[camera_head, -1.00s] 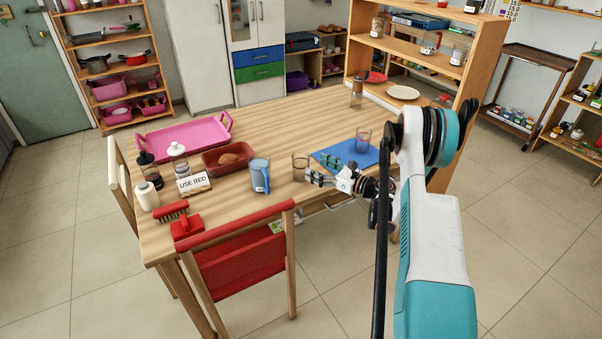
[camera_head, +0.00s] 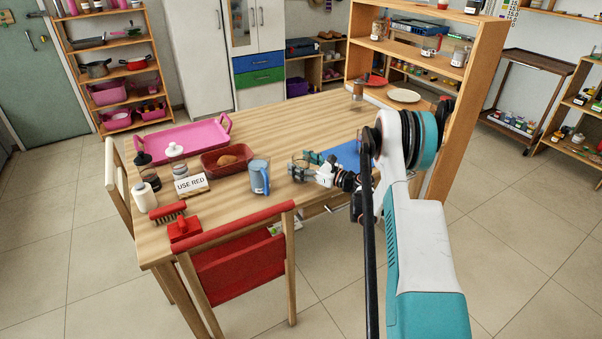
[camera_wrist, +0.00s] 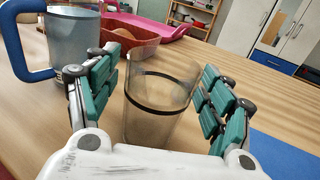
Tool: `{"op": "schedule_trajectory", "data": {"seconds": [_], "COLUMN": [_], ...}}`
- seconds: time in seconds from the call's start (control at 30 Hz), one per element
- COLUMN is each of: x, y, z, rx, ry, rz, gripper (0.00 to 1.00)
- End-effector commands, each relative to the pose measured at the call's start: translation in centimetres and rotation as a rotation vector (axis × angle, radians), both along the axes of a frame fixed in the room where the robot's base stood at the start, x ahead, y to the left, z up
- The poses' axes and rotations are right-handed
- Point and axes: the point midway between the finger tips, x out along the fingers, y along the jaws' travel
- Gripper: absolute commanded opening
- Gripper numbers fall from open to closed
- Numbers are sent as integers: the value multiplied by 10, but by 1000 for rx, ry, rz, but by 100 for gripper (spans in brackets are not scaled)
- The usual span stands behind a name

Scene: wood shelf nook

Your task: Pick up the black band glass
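The black band glass (camera_wrist: 160,105) is clear, with a dark ring around it. It stands upright on the wooden table (camera_wrist: 285,110). My gripper (camera_wrist: 163,75) is open, with one teal finger on each side of the glass. A gap shows at the right finger; on the left the finger is very close, and I cannot tell whether it touches. In the head view my gripper (camera_head: 302,165) is low over the table and mostly hides the glass.
A blue-grey mug (camera_head: 260,178) with a blue handle stands left of the gripper, close to the left finger in the wrist view. A blue mat (camera_head: 345,155) lies to the right. A red tray (camera_head: 212,166) and a pink tray (camera_head: 165,145) lie farther left.

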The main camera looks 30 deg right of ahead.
Motion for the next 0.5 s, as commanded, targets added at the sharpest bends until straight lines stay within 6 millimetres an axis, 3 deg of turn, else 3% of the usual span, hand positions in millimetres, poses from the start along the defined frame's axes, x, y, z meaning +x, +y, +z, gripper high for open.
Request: {"op": "schedule_trajectory", "data": {"seconds": [0.03,0.2,0.5], "x": [0,0,0], "y": [0,0,0], "z": [0,0,1], "rx": [0,0,0], "ry": [0,0,0], "rz": [0,0,0], "gripper": [57,22,22]}}
